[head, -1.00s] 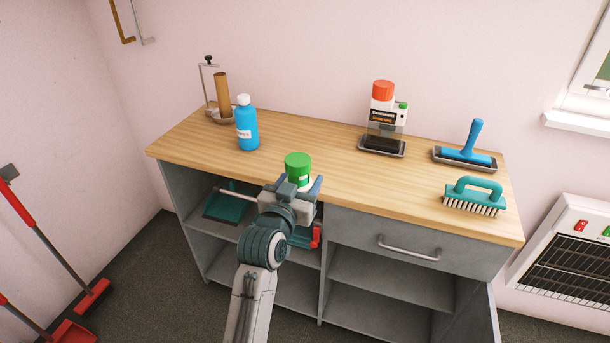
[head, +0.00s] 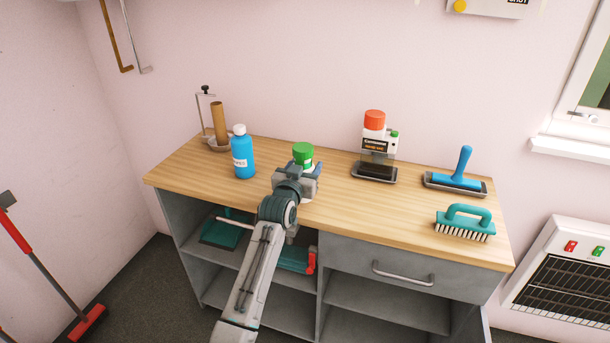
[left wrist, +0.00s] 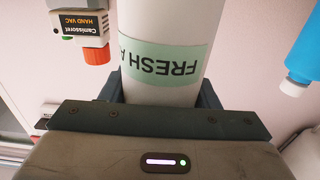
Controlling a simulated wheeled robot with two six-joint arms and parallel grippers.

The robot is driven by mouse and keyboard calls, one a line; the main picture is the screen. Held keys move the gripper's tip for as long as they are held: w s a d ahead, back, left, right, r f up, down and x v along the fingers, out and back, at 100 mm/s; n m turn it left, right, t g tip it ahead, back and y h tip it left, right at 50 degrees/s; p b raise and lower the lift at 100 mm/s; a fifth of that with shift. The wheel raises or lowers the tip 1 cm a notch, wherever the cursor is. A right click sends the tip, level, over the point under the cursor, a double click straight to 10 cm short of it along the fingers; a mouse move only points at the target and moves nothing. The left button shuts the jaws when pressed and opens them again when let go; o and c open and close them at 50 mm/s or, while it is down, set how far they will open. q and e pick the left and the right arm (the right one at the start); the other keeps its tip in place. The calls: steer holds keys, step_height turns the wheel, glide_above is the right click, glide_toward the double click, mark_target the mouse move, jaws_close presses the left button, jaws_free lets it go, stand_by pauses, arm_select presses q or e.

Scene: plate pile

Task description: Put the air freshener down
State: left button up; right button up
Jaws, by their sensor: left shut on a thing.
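The air freshener (head: 303,152) is a white can with a green cap. In the left wrist view its white body (left wrist: 165,40) carries a pale green label reading "FRESH A", upside down in that picture. My left gripper (head: 302,174) is shut around the can, which looks upright. In the head view the can is over the middle of the wooden worktop (head: 340,198). The gripper hides the can's lower part, so I cannot tell whether its base touches the wood. My right gripper is not in view.
A blue bottle (head: 243,157) stands to the left, with a paper-roll holder (head: 218,125) behind it. A hand vac (head: 375,145) stands to the right at the back. A blue-handled tool (head: 458,175) and a teal brush (head: 465,223) are farther right. Bare wood lies between.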

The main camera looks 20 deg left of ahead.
arm_select(q)
step_height(320, 180, down, 3)
steer(key=shift+p, duration=0.55)
steer(key=shift+f, duration=0.2)
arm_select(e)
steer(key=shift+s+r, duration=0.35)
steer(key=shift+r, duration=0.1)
arm_select(q)
steer(key=shift+f, duration=0.2)
steer(key=o, duration=1.1)
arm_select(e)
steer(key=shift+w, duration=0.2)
arm_select(q)
steer(key=shift+r, duration=0.15)
